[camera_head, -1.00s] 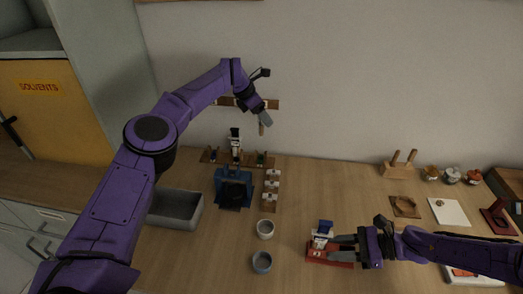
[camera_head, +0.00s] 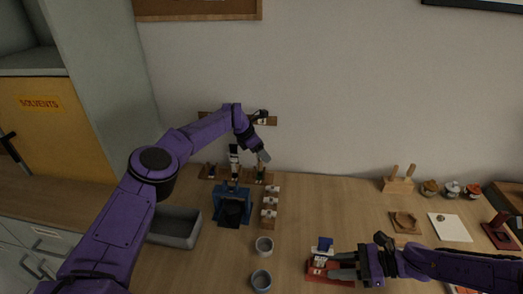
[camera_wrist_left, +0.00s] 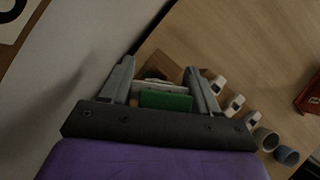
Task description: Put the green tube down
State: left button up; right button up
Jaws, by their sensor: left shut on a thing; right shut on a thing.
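A green piece (camera_wrist_left: 165,101), which I take for the green tube, shows between the fingers of my left gripper (camera_wrist_left: 162,86) in the left wrist view. In the head view the left gripper (camera_head: 261,157) is at the right end of a low wooden rack (camera_head: 222,173) at the back of the table. I cannot tell whether the tube touches the rack. My right gripper (camera_head: 335,266) is shut on a white and dark piece at a red stand (camera_head: 330,279) at the front.
A blue stand (camera_head: 232,207) and a wooden strip of white pieces (camera_head: 269,210) are in front of the rack. A grey bin (camera_head: 176,229) is left. Two cups, one pale (camera_head: 264,246) and one blue-grey (camera_head: 261,280), stand in front. The table between the rack and the peg block (camera_head: 397,184) is clear.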

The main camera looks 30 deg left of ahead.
pick_arm(q)
jog(key=shift+f, duration=0.15)
jog(key=o, duration=1.1)
jog(key=v, duration=1.3)
jog(key=shift+w+d+r, duration=0.2)
jog(key=shift+r, duration=0.05)
